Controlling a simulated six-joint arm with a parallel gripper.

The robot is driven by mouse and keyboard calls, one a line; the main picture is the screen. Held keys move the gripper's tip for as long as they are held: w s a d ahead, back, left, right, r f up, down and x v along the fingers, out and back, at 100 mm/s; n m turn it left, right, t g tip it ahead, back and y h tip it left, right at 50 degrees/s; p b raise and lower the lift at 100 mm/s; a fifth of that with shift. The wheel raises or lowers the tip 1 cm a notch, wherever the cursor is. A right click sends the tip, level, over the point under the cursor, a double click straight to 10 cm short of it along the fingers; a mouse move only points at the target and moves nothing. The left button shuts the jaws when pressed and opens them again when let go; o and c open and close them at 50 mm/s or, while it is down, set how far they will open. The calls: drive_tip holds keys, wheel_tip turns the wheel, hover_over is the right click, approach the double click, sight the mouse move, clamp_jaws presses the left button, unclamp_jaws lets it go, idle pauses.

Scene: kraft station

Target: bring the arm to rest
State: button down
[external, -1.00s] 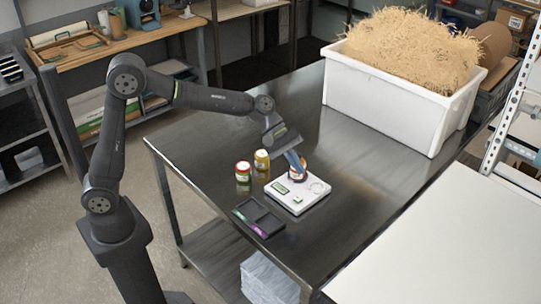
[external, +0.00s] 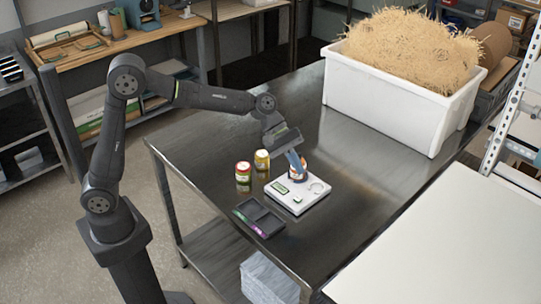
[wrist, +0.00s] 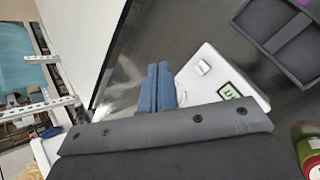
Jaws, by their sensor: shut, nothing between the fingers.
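My gripper (external: 298,165) is at the end of my arm, angled down above the white scale (external: 280,190). Its blue fingers are shut with nothing between them; in the wrist view the fingers (wrist: 157,85) lie side by side. A jar (external: 299,176) stands on the scale right by the fingertips in the external view, partly covered by them. I cannot tell whether the fingers touch it. In the wrist view the scale (wrist: 210,95) shows beyond the fingers, and the jar is not visible there.
Two jars, one with a red label (external: 243,178) and one yellow (external: 262,160), stand left of the scale. A dark compartment tray (external: 270,231) lies in front of them. A white bin (external: 390,107) of straw stands at the back right. The metal table between is clear.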

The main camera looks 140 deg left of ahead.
drive_tip(key=s+a+r+m+g, duration=0.1)
drive_tip(key=s+a+m+g, duration=0.1)
drive_tip(key=g, duration=0.1)
drive_tip(key=s+a+m+g, duration=0.2)
drive_tip(key=a+g, duration=0.1)
drive_tip(key=s+a+r+m+g, duration=0.1)
drive_tip(key=s+a+m+g, duration=0.1)
drive_tip(key=a, duration=0.1)
drive_tip(key=shift+s+a+r+m+g+h, duration=0.2)
drive_tip(key=shift+s+r+m+g+h, duration=0.1)
drive_tip(key=shift+s+r+g, duration=0.1)
drive_tip(key=shift+s+a+f, duration=0.2)
drive_tip(key=shift+s+f, duration=0.2)
drive_tip(key=shift+f, duration=0.95)
